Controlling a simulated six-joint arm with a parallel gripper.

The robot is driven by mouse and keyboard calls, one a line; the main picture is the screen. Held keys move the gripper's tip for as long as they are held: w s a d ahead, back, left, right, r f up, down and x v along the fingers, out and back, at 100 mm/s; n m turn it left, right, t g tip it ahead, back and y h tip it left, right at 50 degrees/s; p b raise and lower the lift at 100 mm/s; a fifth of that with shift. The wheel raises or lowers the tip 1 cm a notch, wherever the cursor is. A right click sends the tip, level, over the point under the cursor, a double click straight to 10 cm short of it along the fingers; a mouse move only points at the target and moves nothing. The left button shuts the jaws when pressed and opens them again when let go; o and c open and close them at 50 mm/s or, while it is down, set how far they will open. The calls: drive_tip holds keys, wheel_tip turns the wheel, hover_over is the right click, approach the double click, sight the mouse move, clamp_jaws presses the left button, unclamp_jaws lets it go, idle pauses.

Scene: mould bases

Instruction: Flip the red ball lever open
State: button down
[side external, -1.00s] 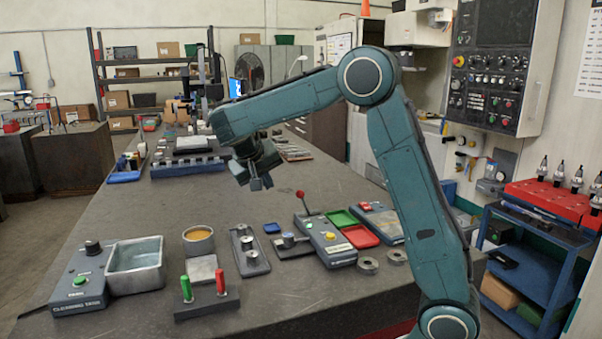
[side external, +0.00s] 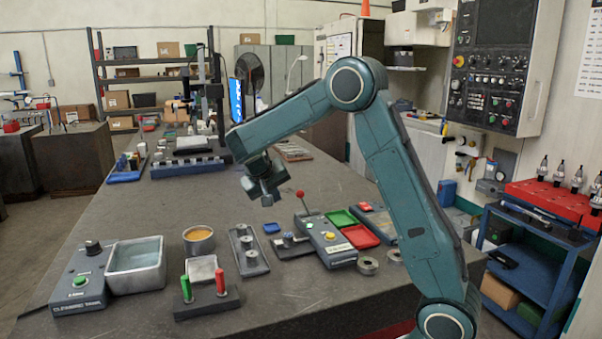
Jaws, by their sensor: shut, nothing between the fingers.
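The red ball lever (side external: 300,195) stands up on a thin rod at the back end of a grey control box (side external: 327,240). The box has a green button, a yellow button and a pale label on top. The rod leans slightly to the left. My gripper (side external: 267,199) is shut and empty. It hangs above the table, to the left of the red ball and apart from it in the picture. Its exact depth relative to the ball is hard to tell.
Green (side external: 341,218) and red (side external: 361,237) trays lie right of the box. A grey plate with round posts (side external: 248,250), a cup (side external: 199,240), a stand with green and red handles (side external: 206,300) and a cleaning tank (side external: 135,268) stand to the left. The table's middle is clear.

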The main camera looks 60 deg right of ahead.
sight(301, 191)
drive_tip(key=shift+s+d+f, duration=0.25)
drive_tip(key=shift+s+d, duration=0.1)
drive_tip(key=shift+d, duration=0.5)
drive_tip(key=shift+s+d+f, duration=0.25)
drive_tip(key=shift+s+d, duration=0.1)
drive_tip(key=shift+d, duration=0.5)
drive_tip(key=shift+s+d+f, duration=0.25)
drive_tip(key=shift+s+d, duration=0.1)
drive_tip(key=shift+d, duration=0.5)
drive_tip(key=shift+s+d+r+t+y, duration=0.3)
drive_tip(key=shift+t+y, duration=0.1)
drive_tip(key=shift+y, duration=0.1)
drive_tip(key=shift+s+d+r+m+t+y, duration=0.4)
drive_tip(key=shift+s+d+r+t+y, duration=0.15)
drive_tip(key=shift+s+d, duration=0.2)
drive_tip(key=shift+s+d+r+m+t+y, duration=0.1)
drive_tip(key=shift+s+d+m+t+y, duration=0.1)
drive_tip(key=shift+s+d+t+y, duration=0.6)
drive_tip(key=shift+s+d+r+m+t+y, duration=0.1)
drive_tip(key=shift+s+d+m+t+y, duration=0.2)
drive_tip(key=shift+s+d, duration=0.9)
drive_tip(key=shift+s+d+f, duration=0.1)
drive_tip(key=shift+s+d, duration=0.05)
